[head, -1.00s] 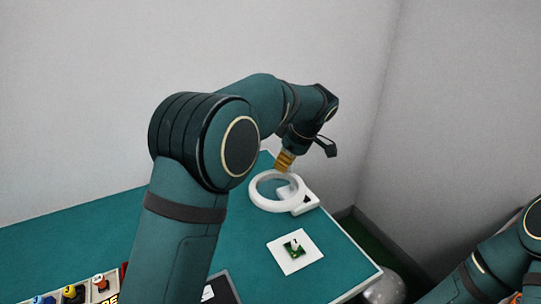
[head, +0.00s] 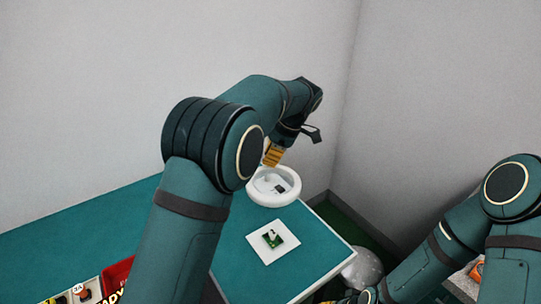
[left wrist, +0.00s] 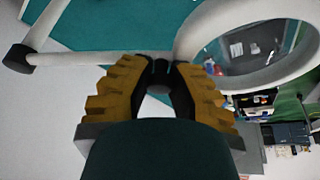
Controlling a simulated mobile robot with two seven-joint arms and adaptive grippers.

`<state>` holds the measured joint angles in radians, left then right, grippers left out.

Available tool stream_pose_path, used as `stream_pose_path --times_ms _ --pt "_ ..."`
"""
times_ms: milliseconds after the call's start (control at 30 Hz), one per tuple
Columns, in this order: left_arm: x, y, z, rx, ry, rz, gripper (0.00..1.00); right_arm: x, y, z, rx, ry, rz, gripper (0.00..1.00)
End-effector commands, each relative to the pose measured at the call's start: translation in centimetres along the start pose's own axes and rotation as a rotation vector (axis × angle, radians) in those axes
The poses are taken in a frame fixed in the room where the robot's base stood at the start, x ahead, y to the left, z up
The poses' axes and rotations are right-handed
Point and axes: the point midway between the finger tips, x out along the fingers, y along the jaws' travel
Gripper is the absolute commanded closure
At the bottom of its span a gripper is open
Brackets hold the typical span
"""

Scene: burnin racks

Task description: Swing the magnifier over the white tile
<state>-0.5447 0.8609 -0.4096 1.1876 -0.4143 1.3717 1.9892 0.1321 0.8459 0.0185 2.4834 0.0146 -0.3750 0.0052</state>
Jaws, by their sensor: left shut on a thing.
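The magnifier is a white ring (head: 275,201) near the far right corner of the teal table. The ring also shows large at the upper right of the left wrist view (left wrist: 205,75). Its white base shows through the ring in the head view. The white tile (head: 289,247) lies flat on the table in front of the ring, with a small green board (head: 273,237) on it; the ring is apart from it. My left gripper (head: 272,156), with yellow fingers, is at the ring's far side. In the left wrist view it is shut on a dark knob (left wrist: 160,72) of the magnifier.
Grey walls meet behind the table's far right corner. A red bin (head: 117,275) and a tray of small parts (head: 85,291) are at the front left. A shiny rounded object (head: 363,268) is beyond the right edge. My right arm is at the right; its fingers cannot be made out.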

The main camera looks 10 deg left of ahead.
Motion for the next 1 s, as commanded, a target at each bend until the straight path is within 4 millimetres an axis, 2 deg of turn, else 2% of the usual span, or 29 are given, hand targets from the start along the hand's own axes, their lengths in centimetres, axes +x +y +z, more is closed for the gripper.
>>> stream_pose_path --times_ms 33,100,433,567,1000 --pt "-0.4 0.2 0.0 -0.001 -0.004 0.011 0.7 0.0 0.0 0.0 0.0 0.0 0.0 0.53" --pt "-0.3 0.1 0.0 0.0 -0.003 0.009 0.46 0.0 0.0 0.0 0.0 0.0 0.0 0.53" --pt "-0.2 0.1 0.0 0.001 -0.002 0.005 0.46 0.0 0.0 0.0 0.0 0.0 0.0 0.53" --pt "-1.2 0.1 0.0 0.001 -0.002 0.007 0.46 0.0 0.0 0.0 0.0 0.0 0.0 0.53" --pt "-9.7 0.1 0.1 0.0 -0.002 0.009 0.46 0.0 0.0 0.0 0.0 0.0 0.0 0.53"
